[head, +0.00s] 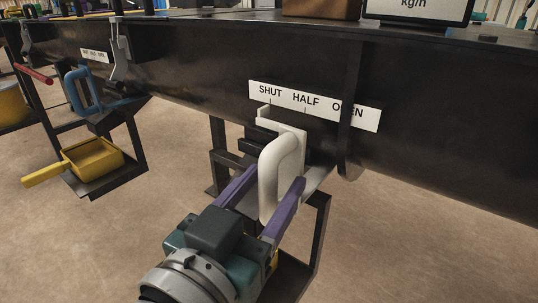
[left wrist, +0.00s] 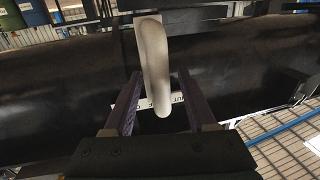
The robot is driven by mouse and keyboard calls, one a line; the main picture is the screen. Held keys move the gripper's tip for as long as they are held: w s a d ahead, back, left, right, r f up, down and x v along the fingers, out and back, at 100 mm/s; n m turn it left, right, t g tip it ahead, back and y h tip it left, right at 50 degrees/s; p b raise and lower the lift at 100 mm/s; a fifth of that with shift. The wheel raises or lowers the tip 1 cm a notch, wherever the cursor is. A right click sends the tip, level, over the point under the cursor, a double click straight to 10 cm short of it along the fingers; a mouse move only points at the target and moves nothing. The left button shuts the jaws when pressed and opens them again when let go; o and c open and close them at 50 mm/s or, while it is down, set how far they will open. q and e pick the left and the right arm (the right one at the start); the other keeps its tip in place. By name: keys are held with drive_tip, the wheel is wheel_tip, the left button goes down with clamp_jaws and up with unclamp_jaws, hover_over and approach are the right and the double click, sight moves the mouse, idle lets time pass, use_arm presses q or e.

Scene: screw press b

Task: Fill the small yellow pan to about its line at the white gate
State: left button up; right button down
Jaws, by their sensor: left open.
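The white gate (head: 292,135) has a looped white handle (head: 267,185), and its upper tab is below the word SHUT on the label. My left gripper (head: 276,178) is open, with its purple fingers on either side of the handle. In the left wrist view the handle (left wrist: 154,60) stands between the spread fingers (left wrist: 158,85); I cannot tell whether they touch it. A bit of yellow (head: 273,262) shows behind the gripper, low under the white gate; most of it is hidden, so its shape and fill are unclear. My right gripper is out of view.
A label (head: 315,105) reads SHUT, HALF and partly hidden OPEN, behind a dark upright bar (head: 352,90). A yellow pan (head: 95,158) with a handle sits on a stand at left, below a blue handle (head: 82,90). Bare floor (head: 400,250) lies at right.

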use_arm(q)
clamp_jaws()
idle(0.4)
idle(1.0)
